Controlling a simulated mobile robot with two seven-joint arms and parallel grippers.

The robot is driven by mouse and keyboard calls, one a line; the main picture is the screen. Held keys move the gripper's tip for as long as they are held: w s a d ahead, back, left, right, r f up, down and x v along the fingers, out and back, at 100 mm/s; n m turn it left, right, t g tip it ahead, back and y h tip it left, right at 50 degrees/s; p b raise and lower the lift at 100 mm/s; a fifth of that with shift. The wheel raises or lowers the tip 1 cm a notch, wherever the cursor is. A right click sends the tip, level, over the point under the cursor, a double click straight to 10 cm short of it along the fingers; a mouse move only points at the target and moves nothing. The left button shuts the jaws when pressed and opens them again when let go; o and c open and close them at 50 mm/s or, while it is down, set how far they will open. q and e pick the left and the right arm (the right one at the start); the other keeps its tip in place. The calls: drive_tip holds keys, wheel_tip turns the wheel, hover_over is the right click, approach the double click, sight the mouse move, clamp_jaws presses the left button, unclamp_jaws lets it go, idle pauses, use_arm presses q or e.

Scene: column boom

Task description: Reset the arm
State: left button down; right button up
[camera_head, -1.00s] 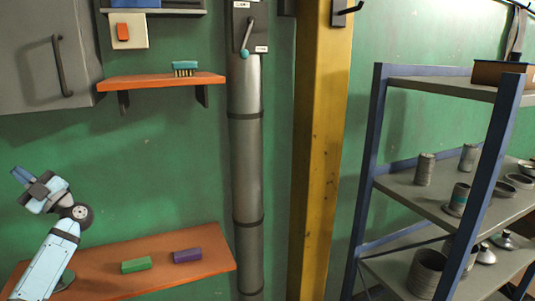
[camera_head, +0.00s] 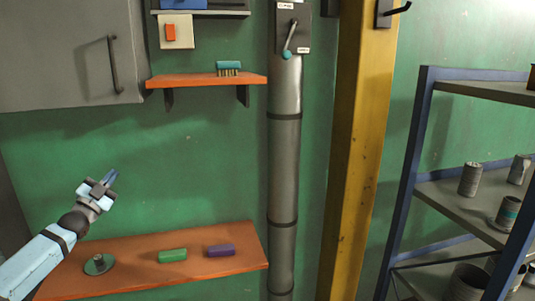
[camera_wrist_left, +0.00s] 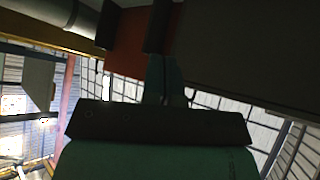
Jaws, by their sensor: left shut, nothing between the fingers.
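My left arm comes in from the lower left of the head view. Its left gripper (camera_head: 108,178) is raised in front of the green wall, above the left part of the lower orange shelf. It points up and to the right, and its fingers are shut with nothing between them. In the left wrist view the fingers (camera_wrist_left: 166,80) show dark and close together at the centre. My right gripper is in neither view.
An upper shelf (camera_head: 200,80) bears a brush (camera_head: 229,68). A grey cabinet (camera_head: 70,60), yellow column (camera_head: 358,150) and blue rack (camera_head: 408,170) stand around.

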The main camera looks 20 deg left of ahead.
use_arm(q)
drive_tip(key=a+f+n+g+y, duration=0.45)
drive_tip(key=f+g+y, duration=0.3)
drive_tip(key=f, duration=0.45)
drive_tip(key=s+d+f+m+g+h, duration=0.15)
drive_tip(key=s+d+f, duration=0.25)
drive_tip(key=d+f, duration=0.6)
drive_tip(key=s+d+f+g+h, duration=0.1)
drive_tip(key=s+d+f+h, duration=0.25)
drive_tip(key=d+f, duration=0.6)
drive_tip(key=s+d+f+n+g+h, duration=0.1)
drive_tip(key=s+d+f, duration=0.4)
drive_tip(key=s+d, duration=0.3)
drive_tip(key=s+d+f+n+g+h, duration=0.1)
drive_tip(key=s+d+f+h, duration=0.1)
drive_tip(key=s+d+f, duration=0.6)
drive_tip(key=s+d+r+n+h, duration=0.1)
drive_tip(key=s+d+r+n, duration=0.1)
drive_tip(key=s+d, duration=0.7)
drive_tip(key=d+r, duration=0.1)
drive_tip(key=d, duration=0.3)
drive_tip(key=shift+s+d+r+g+p, duration=0.15)
drive_tip(key=shift+s+d+g+p, duration=0.15)
drive_tip(key=shift+s, duration=0.05)
